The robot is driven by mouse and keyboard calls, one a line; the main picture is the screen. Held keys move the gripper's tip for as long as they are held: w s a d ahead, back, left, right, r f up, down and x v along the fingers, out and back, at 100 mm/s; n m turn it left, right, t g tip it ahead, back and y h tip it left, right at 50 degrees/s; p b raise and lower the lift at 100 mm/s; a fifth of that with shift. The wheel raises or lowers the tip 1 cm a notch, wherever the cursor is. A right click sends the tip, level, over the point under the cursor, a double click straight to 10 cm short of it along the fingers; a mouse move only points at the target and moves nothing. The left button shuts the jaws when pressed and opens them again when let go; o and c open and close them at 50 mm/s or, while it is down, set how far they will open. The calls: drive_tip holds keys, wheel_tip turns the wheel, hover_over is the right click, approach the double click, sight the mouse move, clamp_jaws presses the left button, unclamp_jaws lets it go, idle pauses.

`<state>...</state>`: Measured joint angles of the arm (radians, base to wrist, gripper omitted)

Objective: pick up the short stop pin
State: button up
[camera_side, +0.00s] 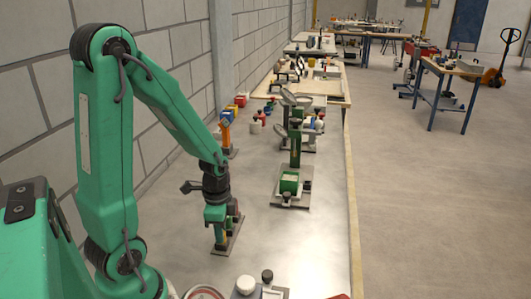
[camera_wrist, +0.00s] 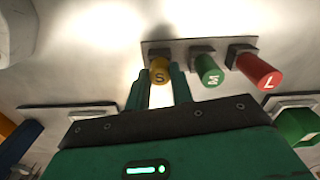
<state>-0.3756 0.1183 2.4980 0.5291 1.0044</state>
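The short stop pin (camera_wrist: 159,73) is yellow with an S on its end. In the wrist view it stands at the left of a grey rack plate (camera_wrist: 185,45), beside the green M pin (camera_wrist: 209,73) and the red L pin (camera_wrist: 258,72). My gripper (camera_wrist: 160,80) has its two fingers apart, one on each side of the yellow pin near the tips. I cannot tell whether they touch it. The pin appears seated in the rack. In the side view my gripper (camera_side: 220,228) points down at the near rack plate (camera_side: 236,228), and the pins there are mostly hidden.
The green M pin stands close to my right finger. A green fixture (camera_side: 294,150) on a grey base stands to the right in the side view. An orange post (camera_side: 226,130) stands behind. The right-hand bench surface (camera_side: 315,240) is clear.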

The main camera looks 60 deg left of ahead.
clamp_jaws()
drive_tip(key=shift+r, duration=0.15)
drive_tip(key=shift+r, duration=1.5)
drive_tip(key=s+d+r, duration=0.2)
drive_tip(key=d+r, duration=0.5)
drive_tip(key=d, duration=0.4)
drive_tip(key=shift+d+r, duration=0.25)
drive_tip(key=shift+r, duration=0.1)
drive_tip(key=shift+r, duration=2)
drive_tip(key=shift+w, duration=0.1)
